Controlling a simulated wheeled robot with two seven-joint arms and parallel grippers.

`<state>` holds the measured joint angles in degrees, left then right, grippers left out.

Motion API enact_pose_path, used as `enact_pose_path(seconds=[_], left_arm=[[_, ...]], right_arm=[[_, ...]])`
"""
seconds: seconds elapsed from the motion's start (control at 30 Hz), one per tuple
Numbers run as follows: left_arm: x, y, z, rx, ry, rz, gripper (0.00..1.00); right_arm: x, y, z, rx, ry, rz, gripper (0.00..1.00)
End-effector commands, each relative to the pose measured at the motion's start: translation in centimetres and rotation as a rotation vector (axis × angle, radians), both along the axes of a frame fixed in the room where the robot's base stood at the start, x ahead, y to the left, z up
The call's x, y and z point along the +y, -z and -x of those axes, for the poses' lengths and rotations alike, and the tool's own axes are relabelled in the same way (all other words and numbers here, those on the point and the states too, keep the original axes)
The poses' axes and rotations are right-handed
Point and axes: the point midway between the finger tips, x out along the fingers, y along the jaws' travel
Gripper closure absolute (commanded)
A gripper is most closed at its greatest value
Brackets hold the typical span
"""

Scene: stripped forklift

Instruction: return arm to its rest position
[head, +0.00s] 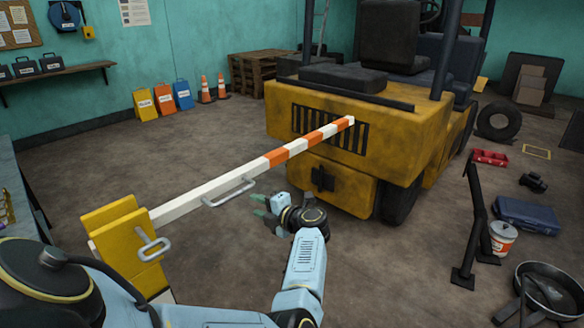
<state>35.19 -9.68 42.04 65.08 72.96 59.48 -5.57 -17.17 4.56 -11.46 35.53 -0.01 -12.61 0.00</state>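A striped white and orange barrier arm (240,175) reaches from a yellow post (125,235) at lower left towards the back of the yellow forklift (400,130). A grey handle (228,193) hangs along its lower side. Another grey handle (153,248) is on the yellow post. The far tip shows in front of the forklift's grille; whether it touches cannot be told. My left gripper (262,206) is just right of and below the barrier arm's handle, apart from it. Its green-tipped fingers look parted, with nothing between them. My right gripper is out of view.
A black stand (472,225) rises at right, beside a paint bucket (502,238), a blue case (527,214) and a round black pan (548,290). The floor between my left gripper and the black stand is clear.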

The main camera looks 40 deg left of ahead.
Motion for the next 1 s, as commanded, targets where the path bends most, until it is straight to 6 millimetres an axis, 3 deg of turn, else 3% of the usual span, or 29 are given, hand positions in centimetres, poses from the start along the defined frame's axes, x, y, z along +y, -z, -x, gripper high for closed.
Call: enact_pose_path(seconds=[0.27, 0.37, 0.43, 0.57, 0.67, 0.77, 0.87, 1.0], left_arm=[[0.0, 0.1, -0.1, 0.012, 0.015, -0.012, 0.64], [-0.6, 1.0, -1.0, 0.090, 0.119, -0.087, 0.64], [-2.0, 2.7, -2.4, 0.205, 0.279, -0.186, 0.64], [-7.7, 9.4, -4.5, 0.504, 0.695, -0.373, 0.64], [-12.3, 15.4, -4.0, 0.702, 0.967, -0.449, 0.64], [-16.5, 21.5, -1.6, 0.880, 1.202, -0.485, 0.64], [-20.1, 27.2, 2.1, 1.047, 1.413, -0.501, 0.64], [-24.1, 34.3, 9.1, 1.266, 1.681, -0.494, 0.64]], right_arm=[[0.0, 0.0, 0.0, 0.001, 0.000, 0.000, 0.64], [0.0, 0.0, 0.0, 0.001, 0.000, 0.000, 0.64], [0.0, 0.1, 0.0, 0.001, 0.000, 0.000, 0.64], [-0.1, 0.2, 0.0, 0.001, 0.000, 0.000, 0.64], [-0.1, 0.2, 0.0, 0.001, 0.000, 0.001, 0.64], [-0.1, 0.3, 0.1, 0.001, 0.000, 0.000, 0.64], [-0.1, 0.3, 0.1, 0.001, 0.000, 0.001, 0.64], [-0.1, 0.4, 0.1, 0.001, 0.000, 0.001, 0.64]])
